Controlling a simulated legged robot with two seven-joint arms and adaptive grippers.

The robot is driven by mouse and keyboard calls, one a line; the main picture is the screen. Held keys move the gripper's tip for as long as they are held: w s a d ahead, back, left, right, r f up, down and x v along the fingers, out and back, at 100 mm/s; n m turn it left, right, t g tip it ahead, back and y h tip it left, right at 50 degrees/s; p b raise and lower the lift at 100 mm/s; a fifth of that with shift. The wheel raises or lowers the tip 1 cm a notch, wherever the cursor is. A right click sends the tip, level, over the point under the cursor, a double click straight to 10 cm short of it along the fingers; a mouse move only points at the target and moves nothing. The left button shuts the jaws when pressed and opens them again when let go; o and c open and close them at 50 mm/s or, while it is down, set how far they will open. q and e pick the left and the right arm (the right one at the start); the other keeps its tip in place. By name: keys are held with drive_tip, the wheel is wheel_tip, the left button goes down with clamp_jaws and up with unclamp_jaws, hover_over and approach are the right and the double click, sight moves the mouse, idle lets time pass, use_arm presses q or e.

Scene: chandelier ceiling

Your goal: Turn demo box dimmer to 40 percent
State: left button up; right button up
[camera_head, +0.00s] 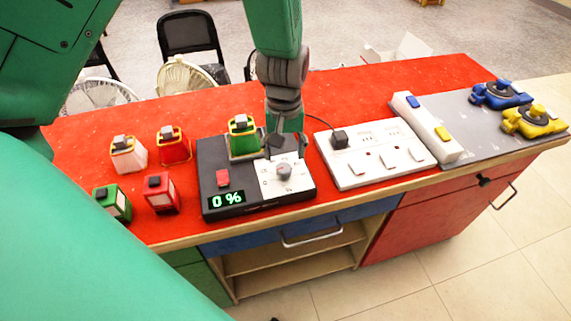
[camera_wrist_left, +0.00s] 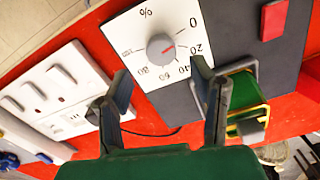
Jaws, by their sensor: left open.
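In the left wrist view the knob (camera_wrist_left: 160,49) has a red mark pointing toward the low end of the printed scale. My left gripper (camera_head: 287,143) is just behind the knob in the head view. In the wrist view the left gripper (camera_wrist_left: 162,88) is open, its fingers apart and empty, with the knob beyond the gap. My right gripper is not in view.
A green lantern-like block (camera_head: 244,140) stands on the box close to the left gripper. Several similar blocks (camera_head: 173,148) stand to the left. A white power strip (camera_head: 374,163) with a black plug (camera_head: 339,138) is to the right. A red button (camera_head: 223,178) is on the box.

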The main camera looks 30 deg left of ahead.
sight(284, 167)
use_arm(q)
drive_tip(key=shift+f, duration=2.6)
drive_tip(key=shift+s, duration=0.1)
drive_tip(key=c, duration=1.1)
